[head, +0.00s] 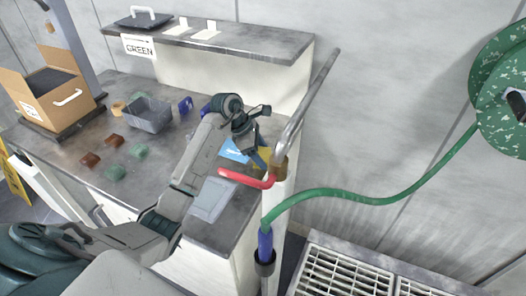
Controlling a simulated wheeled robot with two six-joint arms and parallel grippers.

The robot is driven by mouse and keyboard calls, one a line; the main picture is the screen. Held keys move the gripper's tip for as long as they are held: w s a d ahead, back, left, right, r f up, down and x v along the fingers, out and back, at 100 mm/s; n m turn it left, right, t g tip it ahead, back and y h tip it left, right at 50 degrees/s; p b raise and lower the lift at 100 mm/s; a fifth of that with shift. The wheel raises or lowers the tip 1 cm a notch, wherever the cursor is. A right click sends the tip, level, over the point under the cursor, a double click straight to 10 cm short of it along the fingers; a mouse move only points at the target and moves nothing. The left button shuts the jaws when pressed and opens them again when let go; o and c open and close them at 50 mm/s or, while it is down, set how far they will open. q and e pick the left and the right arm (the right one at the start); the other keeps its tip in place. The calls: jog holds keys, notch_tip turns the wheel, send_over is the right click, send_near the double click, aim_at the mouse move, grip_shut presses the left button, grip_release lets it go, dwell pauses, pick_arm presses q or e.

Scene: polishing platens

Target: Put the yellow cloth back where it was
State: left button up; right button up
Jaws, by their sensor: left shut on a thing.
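My left gripper (257,150) reaches over the right end of the grey bench and is shut on the yellow cloth (264,158). Only a small part of the yellow cloth shows, beside the metal pipe and its brass fitting. I cannot tell whether the cloth touches the bench top. A light blue cloth (233,153) lies on the bench just left of the gripper. A pale grey flat piece (212,199) lies nearer the bench's front right corner. My right gripper is not in view.
A metal pipe (317,98) with a red lever (247,180) and green hose (365,199) stands close to the gripper. A grey bin (148,116), several brown and green blocks and a cardboard box (50,99) occupy the bench's left. A raised shelf (250,43) runs behind.

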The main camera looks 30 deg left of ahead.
aim_at(263, 156)
pick_arm(q)
jog(key=shift+w+a+f, duration=0.1)
jog(key=shift+w+a, duration=0.05)
jog(key=shift+w, duration=0.4)
jog(key=shift+w+a+f, duration=0.1)
jog(key=shift+w+a, duration=0.05)
jog(key=shift+w, duration=0.4)
notch_tip(263, 156, down, 3)
jog(key=shift+r+p, duration=0.2)
jog(key=shift+p, duration=1)
jog(key=shift+f, duration=0.3)
jog(key=shift+f, duration=0.15)
jog(key=shift+f+b, duration=0.15)
jog(key=shift+b, duration=0.2)
jog(key=o, duration=1.2)
